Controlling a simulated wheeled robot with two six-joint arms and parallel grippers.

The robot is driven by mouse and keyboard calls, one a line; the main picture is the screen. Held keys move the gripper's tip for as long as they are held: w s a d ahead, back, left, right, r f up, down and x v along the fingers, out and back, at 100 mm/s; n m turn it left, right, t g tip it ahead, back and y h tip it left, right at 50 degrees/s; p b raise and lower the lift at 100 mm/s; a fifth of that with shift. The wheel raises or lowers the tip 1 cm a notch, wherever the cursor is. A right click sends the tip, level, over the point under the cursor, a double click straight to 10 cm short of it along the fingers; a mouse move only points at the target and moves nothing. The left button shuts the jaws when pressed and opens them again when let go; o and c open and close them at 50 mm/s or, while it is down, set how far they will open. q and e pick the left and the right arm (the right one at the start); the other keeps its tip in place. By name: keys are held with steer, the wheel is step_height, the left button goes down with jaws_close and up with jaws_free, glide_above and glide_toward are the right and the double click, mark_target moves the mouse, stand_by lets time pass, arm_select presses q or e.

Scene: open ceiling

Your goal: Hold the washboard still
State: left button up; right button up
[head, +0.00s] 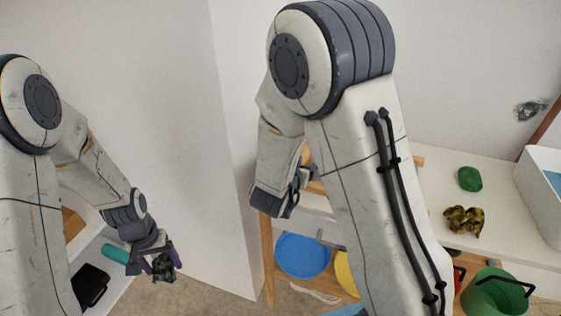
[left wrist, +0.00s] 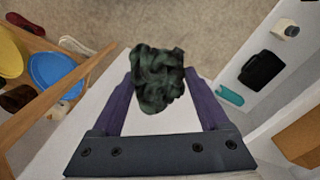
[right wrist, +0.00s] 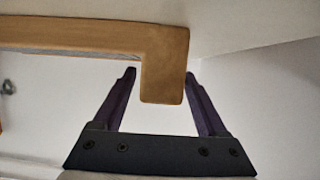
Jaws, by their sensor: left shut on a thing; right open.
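The washboard shows only in part. In the right wrist view a light wooden bar with a short squared leg, seemingly the washboard's frame (right wrist: 163,78), reaches down between the fingertips of my open right gripper (right wrist: 163,80). I cannot tell whether either finger touches it. In the head view my right arm hides most of it; a wooden bit (head: 308,158) shows beside my right gripper (head: 298,190), at the table's left end. My left gripper (head: 158,262) is shut on a crumpled dark green cloth (left wrist: 158,78), away from the table at lower left.
The white table (head: 493,220) holds a green block (head: 470,179) and a crumpled gold cloth (head: 463,221); a white tub (head: 543,165) stands at right. Below are a blue plate (head: 302,255) and a green bucket (head: 494,296). A white wall (head: 225,150) stands between my grippers.

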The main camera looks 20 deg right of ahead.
steer(key=shift+w, duration=0.1)
jaws_close()
stand_by(2.7)
